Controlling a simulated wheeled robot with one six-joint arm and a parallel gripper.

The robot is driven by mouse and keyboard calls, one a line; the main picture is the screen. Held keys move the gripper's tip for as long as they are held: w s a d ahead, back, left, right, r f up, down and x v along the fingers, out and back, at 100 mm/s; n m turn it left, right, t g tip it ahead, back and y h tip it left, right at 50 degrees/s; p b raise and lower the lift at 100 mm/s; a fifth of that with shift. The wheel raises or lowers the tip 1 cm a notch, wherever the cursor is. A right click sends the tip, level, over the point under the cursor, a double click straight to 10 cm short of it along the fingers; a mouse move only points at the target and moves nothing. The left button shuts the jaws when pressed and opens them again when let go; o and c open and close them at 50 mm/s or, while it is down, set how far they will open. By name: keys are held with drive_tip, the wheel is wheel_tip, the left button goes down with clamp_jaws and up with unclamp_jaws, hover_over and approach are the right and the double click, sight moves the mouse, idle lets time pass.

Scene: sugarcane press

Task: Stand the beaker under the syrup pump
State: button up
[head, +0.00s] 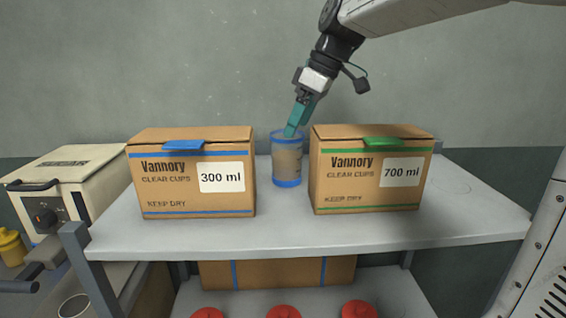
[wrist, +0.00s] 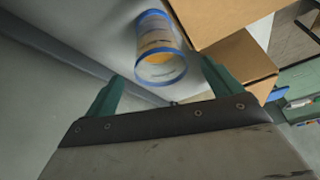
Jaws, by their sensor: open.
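The beaker (head: 287,162) is a clear cup with blue bands at its rim and base. It stands upright on the upper shelf between two cardboard boxes. In the wrist view the beaker (wrist: 159,52) lies ahead of the open jaws, between their lines. My gripper (head: 291,131) has teal fingers and reaches down from the upper right to the beaker's rim. In the wrist view my gripper (wrist: 160,86) is open with nothing between its fingers. I cannot tell whether a finger touches the rim. No syrup pump can be made out.
The 300 ml box (head: 192,175) stands close left of the beaker and the 700 ml box (head: 370,172) close right. The grey shelf (head: 300,236) is clear in front. A cream machine (head: 72,170) is at left. Several red round tops (head: 283,311) show below.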

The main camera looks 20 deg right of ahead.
drive_tip(key=x, duration=0.5)
drive_tip(key=shift+w+a+f, duration=0.1)
drive_tip(key=shift+w+f, duration=0.05)
drive_tip(key=shift+f, duration=0.15)
drive_tip(key=c, duration=1.7)
drive_tip(key=shift+r, duration=0.15)
drive_tip(key=shift+r, duration=3.4)
drive_tip(key=s+a, duration=0.3)
drive_tip(key=s, duration=0.6)
drive_tip(key=s+a, duration=0.3)
drive_tip(key=s, duration=0.7)
drive_tip(key=shift+a, duration=0.1)
